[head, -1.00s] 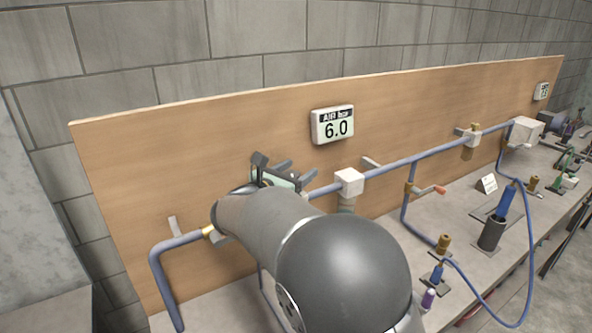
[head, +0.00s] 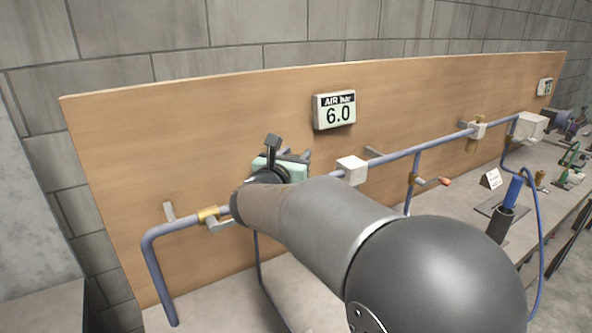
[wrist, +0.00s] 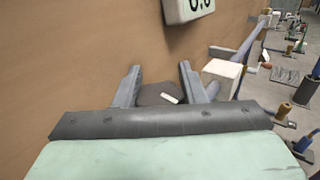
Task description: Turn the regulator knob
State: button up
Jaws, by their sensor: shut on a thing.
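The regulator knob (wrist: 158,92) shows in the wrist view as a dark round cap with a white mark, between the two grey fingers. My gripper (wrist: 159,82) is shut on it, one finger on each side. Its lower part is hidden by the gripper's dark front bar. In the head view my gripper (head: 290,160) is at the pipe in front of the board, and my arm hides the knob there. The air display (head: 335,110) above right of the gripper reads 6.0 bar; its lower corner also shows in the wrist view (wrist: 188,8).
The blue pipe (head: 395,162) runs along the wooden board (head: 190,140), with a white block (head: 352,170) just right of my gripper. Fittings and a blue hose (head: 541,240) stand on the bench at right.

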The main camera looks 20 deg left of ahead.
jog(key=shift+a+f+n+y+b, duration=0.15)
jog(key=shift+n+y+b, duration=0.55)
jog(key=shift+y+b, duration=0.6)
jog(key=shift+f+n+y+b, duration=0.1)
jog(key=shift+n+y+b, duration=0.7)
jog(key=shift+b, duration=0.85)
jog(key=shift+a+r+y+b, duration=0.1)
jog(key=shift+r+y+b, duration=0.15)
jog(key=shift+y+b, duration=0.25)
jog(key=o, duration=1)
jog(key=b+v, duration=0.2)
jog(key=v, duration=1.5)
jog(key=shift+s+r, duration=0.2)
jog(key=shift+r, duration=0.2)
